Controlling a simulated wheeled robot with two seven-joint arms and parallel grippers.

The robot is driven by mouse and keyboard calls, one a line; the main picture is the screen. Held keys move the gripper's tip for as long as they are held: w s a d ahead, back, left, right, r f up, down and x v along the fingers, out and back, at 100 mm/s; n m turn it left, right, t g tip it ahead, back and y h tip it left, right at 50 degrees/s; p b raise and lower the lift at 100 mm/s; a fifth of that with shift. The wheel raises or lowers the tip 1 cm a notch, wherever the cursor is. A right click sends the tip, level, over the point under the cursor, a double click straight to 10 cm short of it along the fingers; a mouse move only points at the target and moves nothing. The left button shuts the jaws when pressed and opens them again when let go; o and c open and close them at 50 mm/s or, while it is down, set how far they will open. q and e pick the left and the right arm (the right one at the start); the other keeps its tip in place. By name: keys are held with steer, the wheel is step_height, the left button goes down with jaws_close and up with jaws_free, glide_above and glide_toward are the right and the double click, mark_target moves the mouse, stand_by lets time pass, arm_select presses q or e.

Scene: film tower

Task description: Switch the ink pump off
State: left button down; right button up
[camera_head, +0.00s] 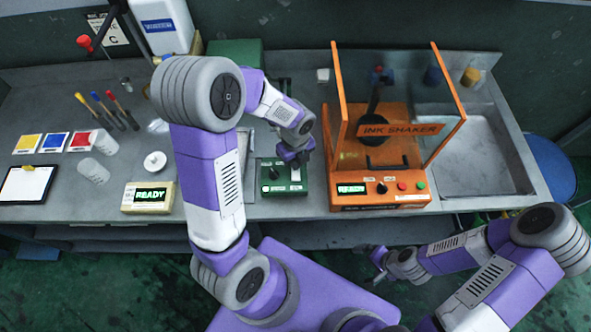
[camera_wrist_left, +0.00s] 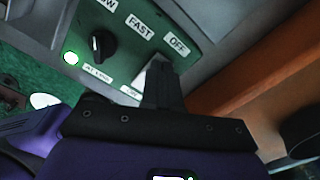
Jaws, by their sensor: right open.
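The ink pump appears to be the green box (camera_head: 270,187) on the bench, left of the orange ink shaker. In the left wrist view, its panel (camera_wrist_left: 125,65) shows a black knob (camera_wrist_left: 103,46), labels reading FAST and OFF, and a lit green lamp (camera_wrist_left: 71,57). A pale switch (camera_wrist_left: 150,73) sits below the OFF label, partly hidden by my left fingers. My left gripper (camera_head: 297,165) is over the right part of the box. Its fingers (camera_wrist_left: 162,85) look shut together, at or just above the switch; contact cannot be told. My right gripper (camera_head: 378,263) is open and empty, in front of the bench.
The orange ink shaker (camera_head: 380,198) with clear panels stands close right of the pump. A sink (camera_head: 475,150) lies beyond it. A READY display box (camera_head: 149,196) stands to the left, with colour cards, screwdrivers and clear jars further left.

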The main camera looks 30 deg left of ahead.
arm_select(q)
steer(key=shift+s, duration=0.1)
step_height(320, 180, up, 7)
steer(key=p, duration=0.6)
stand_by(0.4)
steer(key=shift+f, duration=0.1)
